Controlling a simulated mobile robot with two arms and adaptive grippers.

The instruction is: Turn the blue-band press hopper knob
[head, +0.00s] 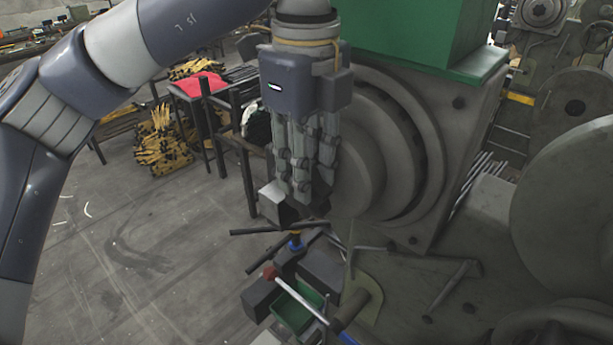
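My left gripper (298,205) hangs pointing down from the upper middle of the head view, in front of a large round grey machine part. I cannot tell whether its fingers are open or shut; they show close together from this angle. Just below the fingertips is a small press with a blue band (295,246) and an orange part above it, with dark bars spreading around its top. The gripper looks apart from the band, though the depth is unclear. A red ball knob (270,272) on a pale rod sits lower left. I cannot pick out the hopper knob for certain. My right gripper is not in view.
A green tray (297,308) sits below the press. A large grey machine with a green top (420,35) fills the right side. A dark table with a red cloth (201,84) and yellow bundles (162,142) stand behind. The floor at left is clear.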

